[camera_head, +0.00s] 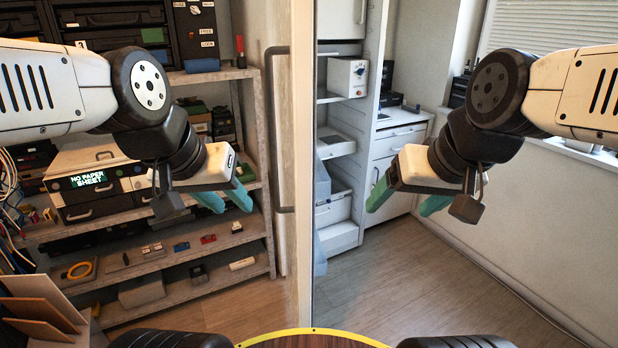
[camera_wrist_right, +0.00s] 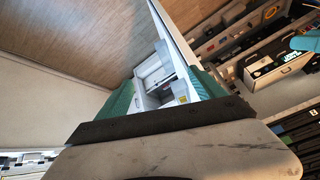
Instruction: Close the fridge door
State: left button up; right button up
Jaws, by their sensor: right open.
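A tall cream panel (camera_head: 302,150) with a long grey handle (camera_head: 278,130) on its left face stands nearly edge-on in the middle of the head view. It looks like the fridge door, standing open. Right of it is a white shelved compartment (camera_head: 340,152), partly hidden by the panel. My left gripper (camera_head: 225,200) is left of the handle, apart from it, with its teal fingers spread and empty. My right gripper (camera_head: 402,205) is right of the panel, open and empty. In the right wrist view, white shelving (camera_wrist_right: 155,68) shows beyond its spread fingers.
A shelf rack (camera_head: 200,230) with cases and small parts fills the left. A white drawer cabinet (camera_head: 398,150) stands behind my right gripper, beside a bare wall (camera_head: 540,230). The wooden floor (camera_head: 400,285) at the right is clear. A yellow-rimmed round surface (camera_head: 310,338) is at the bottom.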

aim_at(294, 50)
jog(key=j, duration=1.05)
jog(key=i+j+u, duration=0.15)
jog(key=j, duration=0.45)
jog(key=i+j+u, duration=0.05)
